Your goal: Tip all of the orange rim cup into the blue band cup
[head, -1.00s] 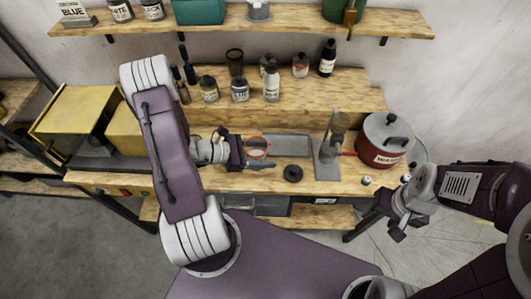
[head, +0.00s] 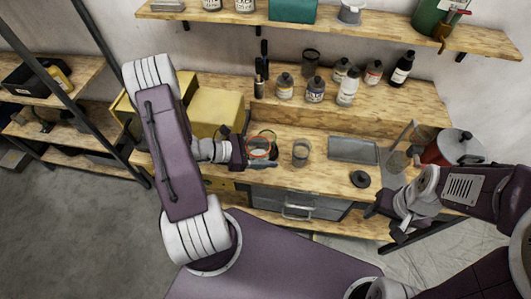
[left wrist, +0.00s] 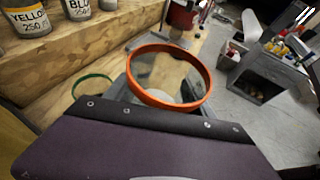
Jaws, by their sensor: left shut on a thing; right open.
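The orange rim cup (head: 259,154) is clear, and my left gripper (head: 243,152) is shut on it above the bench. It looks roughly upright. In the left wrist view its orange rim (left wrist: 165,104) is open toward the camera and a pale patch shows low inside; I cannot tell what it is. I see no blue band clearly on any cup. A green-rimmed cup (head: 268,133) is behind the held cup and partly hidden. My right gripper (head: 399,229) is open and empty, in front of the bench.
A grey tray (head: 353,150) and a black disc (head: 360,179) lie on the bench to the right. A red pot (head: 447,150) stands at the far right. Several bottles stand on the raised shelf behind. A yellow box (head: 215,112) is at the left.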

